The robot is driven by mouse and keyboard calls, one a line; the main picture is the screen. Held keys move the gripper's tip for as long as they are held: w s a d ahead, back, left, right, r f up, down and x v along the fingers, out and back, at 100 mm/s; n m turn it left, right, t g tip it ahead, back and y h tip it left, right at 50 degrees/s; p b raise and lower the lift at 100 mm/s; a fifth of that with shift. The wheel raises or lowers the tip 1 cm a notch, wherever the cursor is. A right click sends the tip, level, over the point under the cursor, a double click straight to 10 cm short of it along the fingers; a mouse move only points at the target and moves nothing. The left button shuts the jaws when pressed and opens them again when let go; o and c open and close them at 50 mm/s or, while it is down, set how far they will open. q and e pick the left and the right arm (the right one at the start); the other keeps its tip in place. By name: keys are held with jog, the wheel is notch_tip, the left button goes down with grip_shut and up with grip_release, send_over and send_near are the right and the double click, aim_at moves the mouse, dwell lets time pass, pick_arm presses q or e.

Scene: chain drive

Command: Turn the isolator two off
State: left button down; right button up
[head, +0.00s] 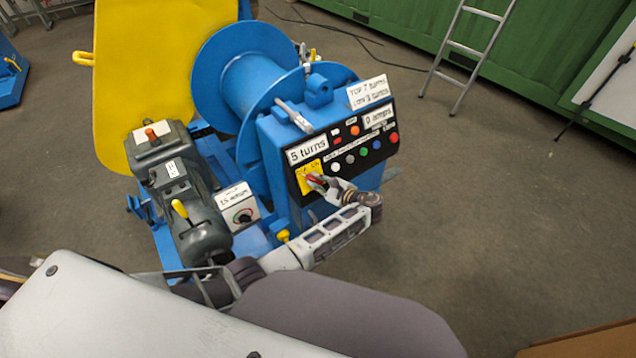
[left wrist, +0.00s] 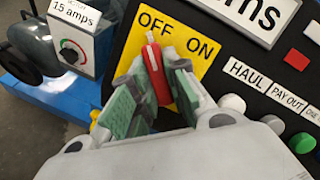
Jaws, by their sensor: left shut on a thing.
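The isolator (left wrist: 203,48) is a yellow plate marked OFF and ON with a red handle (left wrist: 158,80) on it. It also shows at the lower left of the black control panel (head: 345,163) in the head view. In the left wrist view the handle's tip, with a white mark, lies just below the word OFF and leans slightly left. My left gripper (head: 322,183) is at the plate, its green pads on both sides of the handle, shut on it. The handle's lower end is partly hidden between the pads. My right gripper is not in view.
The panel has several coloured buttons and white labels, right of the isolator. A blue winch drum (head: 250,80) stands behind. A grey motor unit (head: 185,200) with a yellow lever and a dial box (head: 238,207) marked 1.5 amps stand left.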

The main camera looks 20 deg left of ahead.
aim_at(318, 182)
pick_arm(q)
jog(key=shift+n, duration=0.4)
jog(key=c, duration=1.4)
grip_release()
jog(key=shift+r, duration=0.15)
notch_tip(318, 182, up, 9)
jog(key=shift+d+f, duration=0.1)
jog(key=shift+r, duration=0.55)
